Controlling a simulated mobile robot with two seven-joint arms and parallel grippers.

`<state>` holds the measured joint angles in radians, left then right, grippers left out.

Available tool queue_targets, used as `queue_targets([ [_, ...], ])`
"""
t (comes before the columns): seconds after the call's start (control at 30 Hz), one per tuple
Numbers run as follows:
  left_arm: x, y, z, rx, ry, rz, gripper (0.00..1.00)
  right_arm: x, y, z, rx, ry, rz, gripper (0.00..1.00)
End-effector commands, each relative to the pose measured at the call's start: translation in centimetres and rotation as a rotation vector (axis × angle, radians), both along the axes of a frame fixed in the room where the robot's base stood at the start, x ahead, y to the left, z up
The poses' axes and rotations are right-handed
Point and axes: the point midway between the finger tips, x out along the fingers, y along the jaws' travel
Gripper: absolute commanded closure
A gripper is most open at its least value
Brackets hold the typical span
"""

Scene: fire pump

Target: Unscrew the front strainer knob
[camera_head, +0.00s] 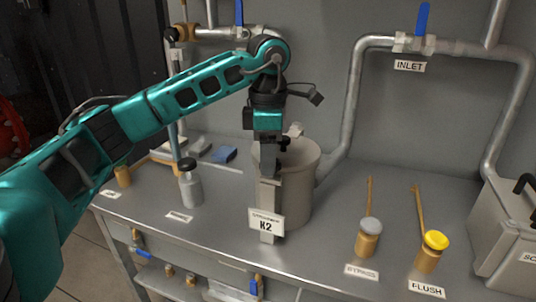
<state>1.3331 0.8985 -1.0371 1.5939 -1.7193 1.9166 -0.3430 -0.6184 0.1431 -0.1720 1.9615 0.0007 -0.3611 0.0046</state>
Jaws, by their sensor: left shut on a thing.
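The strainer (303,185) is a beige-grey round pot standing on the metal bench, behind a grey upright bracket (268,195). My left gripper (268,142) points down at the top of this bracket, at the pot's front rim. It is shut on the front strainer knob, of which a small dark part (285,146) seems to show beside the fingers. The fingers and wrist hide most of the knob, so its thread cannot be seen. My right gripper is out of view.
A grey bottle with a black cap (190,188) stands left of the strainer. The brass bypass valve (368,240) and yellow-capped flush valve (430,252) stand right. A grey case (508,235) is at the right edge. The inlet pipe (352,100) runs behind.

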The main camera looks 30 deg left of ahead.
Motion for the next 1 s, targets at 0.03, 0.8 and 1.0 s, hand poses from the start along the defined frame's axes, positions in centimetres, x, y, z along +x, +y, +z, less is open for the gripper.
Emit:
queue_targets([
  [0.03,0.0,0.0,0.0,0.0,0.0,0.0,0.66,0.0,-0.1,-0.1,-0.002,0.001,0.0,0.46],
  [0.8,-0.1,-0.1,0.2,0.0,0.003,0.207,0.85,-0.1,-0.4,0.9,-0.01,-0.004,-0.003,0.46],
  [1.0,-0.2,-0.1,0.2,0.0,0.003,0.381,0.85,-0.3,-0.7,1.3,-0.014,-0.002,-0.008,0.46],
])
